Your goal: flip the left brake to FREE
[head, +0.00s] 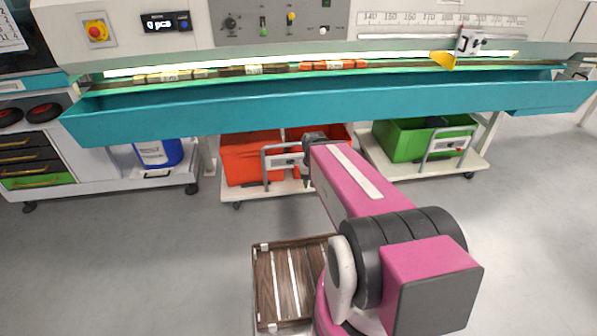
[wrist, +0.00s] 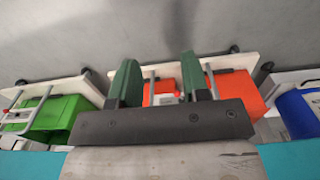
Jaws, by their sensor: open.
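The left cart (head: 237,194) is a white trolley carrying an orange crate (head: 243,160). A grey tube handle with a pale plate (head: 283,160) stands at its front; my arm covers part of the cart. The brake lever and its marking are too small to read. My gripper (head: 307,180) hangs in front of this cart's right side, partly hidden by my arm. In the wrist view, its two green fingers (wrist: 158,78) are apart and empty. The orange crate (wrist: 235,90) and a small red-and-white part (wrist: 175,97) show behind them.
A right cart (head: 470,168) carries a green crate (head: 405,140), with a similar handle (head: 445,144). A teal trough (head: 330,100) runs above both carts. A wooden slatted crate (head: 290,284) is beside my arm. A blue bin (head: 158,153) stands left. Grey floor in front is clear.

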